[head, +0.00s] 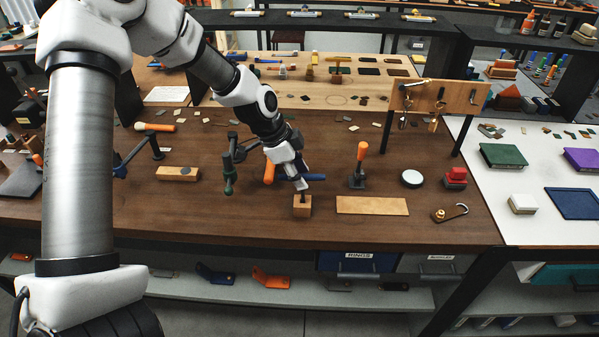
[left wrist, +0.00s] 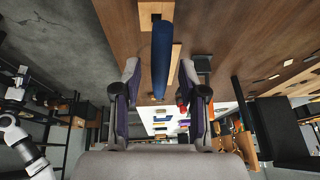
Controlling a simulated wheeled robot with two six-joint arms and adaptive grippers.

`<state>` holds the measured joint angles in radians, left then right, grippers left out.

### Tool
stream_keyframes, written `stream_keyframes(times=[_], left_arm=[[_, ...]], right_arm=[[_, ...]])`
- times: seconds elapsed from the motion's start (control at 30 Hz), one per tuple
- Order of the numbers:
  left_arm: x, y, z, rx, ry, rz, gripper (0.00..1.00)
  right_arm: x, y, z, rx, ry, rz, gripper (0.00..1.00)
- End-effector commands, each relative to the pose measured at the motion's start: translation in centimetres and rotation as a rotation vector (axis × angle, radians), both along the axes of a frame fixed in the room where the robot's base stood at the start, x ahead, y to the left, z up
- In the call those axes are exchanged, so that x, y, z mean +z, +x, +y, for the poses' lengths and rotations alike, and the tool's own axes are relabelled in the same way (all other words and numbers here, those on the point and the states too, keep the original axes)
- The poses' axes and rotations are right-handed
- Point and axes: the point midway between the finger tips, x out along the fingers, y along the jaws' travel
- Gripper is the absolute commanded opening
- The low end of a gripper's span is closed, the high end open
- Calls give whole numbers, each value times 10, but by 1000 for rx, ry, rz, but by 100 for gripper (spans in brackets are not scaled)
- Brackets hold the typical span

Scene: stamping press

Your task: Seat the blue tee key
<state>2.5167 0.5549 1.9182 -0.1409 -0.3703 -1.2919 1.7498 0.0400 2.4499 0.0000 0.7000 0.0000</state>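The blue tee key shows as a blue bar (head: 315,177) just above a small wooden block (head: 302,208) near the bench's front edge. Whether its stem is in the block is hidden. My left gripper (head: 301,183) is at the bar, above the block. In the left wrist view the blue bar (left wrist: 162,55) lies lengthwise between and beyond the fingertips (left wrist: 160,72), with gaps on both sides, so the gripper is open. The block (left wrist: 146,10) shows at the top, with a dark spot beside the bar. My right gripper is not in view.
An orange-handled tool (head: 361,155) and a flat wooden plate (head: 372,206) stand to the right. A dark green clamp-like tool (head: 229,172) and a wooden mallet-like block (head: 178,174) are to the left. A pegboard rack (head: 440,97) rises at the back right.

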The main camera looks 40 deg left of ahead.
Motion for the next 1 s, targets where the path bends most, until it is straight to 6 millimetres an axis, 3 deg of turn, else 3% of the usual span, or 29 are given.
stream_keyframes(times=[0.37, 0.8, 1.0], left_arm=[[9, -2, 2, 0, -3, -2, 46], [99, -28, 33, 1, -1, -4, 46], [110, -32, 36, 0, 0, 1, 46]], right_arm=[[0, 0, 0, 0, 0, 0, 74], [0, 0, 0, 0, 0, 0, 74], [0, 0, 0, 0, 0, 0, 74]])
